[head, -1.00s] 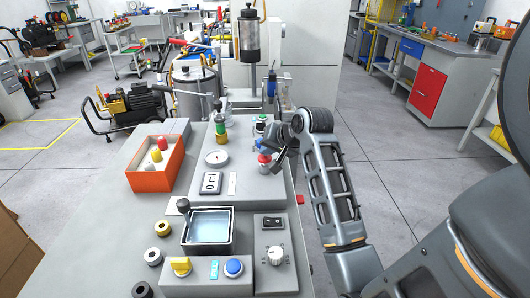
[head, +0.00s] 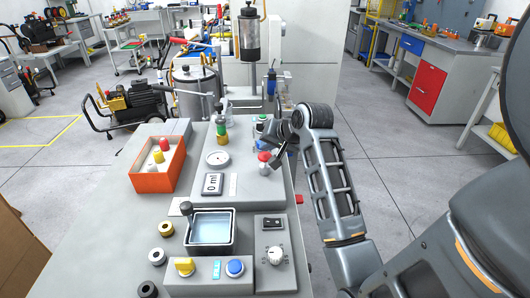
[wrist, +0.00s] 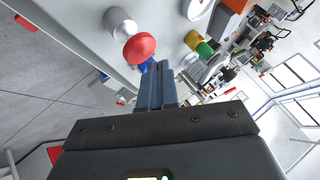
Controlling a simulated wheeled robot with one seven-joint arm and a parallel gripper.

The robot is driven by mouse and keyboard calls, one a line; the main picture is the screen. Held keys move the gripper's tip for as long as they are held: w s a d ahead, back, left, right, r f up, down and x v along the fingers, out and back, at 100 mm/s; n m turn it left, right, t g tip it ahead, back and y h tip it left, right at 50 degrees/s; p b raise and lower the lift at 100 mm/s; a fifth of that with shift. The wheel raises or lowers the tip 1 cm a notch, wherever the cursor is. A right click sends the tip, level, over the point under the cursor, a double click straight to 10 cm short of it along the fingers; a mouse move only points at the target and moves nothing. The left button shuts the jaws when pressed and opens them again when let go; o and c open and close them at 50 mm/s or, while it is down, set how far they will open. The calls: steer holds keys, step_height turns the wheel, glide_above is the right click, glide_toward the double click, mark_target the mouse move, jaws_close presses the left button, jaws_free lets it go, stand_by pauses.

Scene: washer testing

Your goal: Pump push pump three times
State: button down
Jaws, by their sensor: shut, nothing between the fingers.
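A red round knob on a pale metal cylinder (head: 264,158) stands near the right edge of the grey bench; it may be the push pump, though no label shows. In the wrist view the same red knob (wrist: 139,48) is close by my fingertips. My gripper (wrist: 155,66) is shut and empty, its two fingers together beside the knob. I cannot tell whether they touch it. A small blue part shows behind the fingertips. In the head view my gripper (head: 279,157) is just right of the knob and partly hidden by my wrist.
A "0 ml" display (head: 213,183) and a round gauge (head: 218,158) are left of the knob. A green and yellow fitting (head: 222,133) stands behind them. An orange box (head: 152,182) is further left. A water basin (head: 211,252), switches and a blue button (head: 235,267) are in front.

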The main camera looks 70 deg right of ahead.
steer(key=shift+r+p, duration=2.3)
steer(key=shift+r, duration=0.5)
steer(key=shift+r, duration=1.25)
steer(key=b, duration=0.7)
glide_above(268, 156)
step_height(268, 156, down, 7)
steer(key=shift+r, duration=0.15)
steer(key=shift+f, duration=0.95)
steer(key=shift+a+f, duration=0.1)
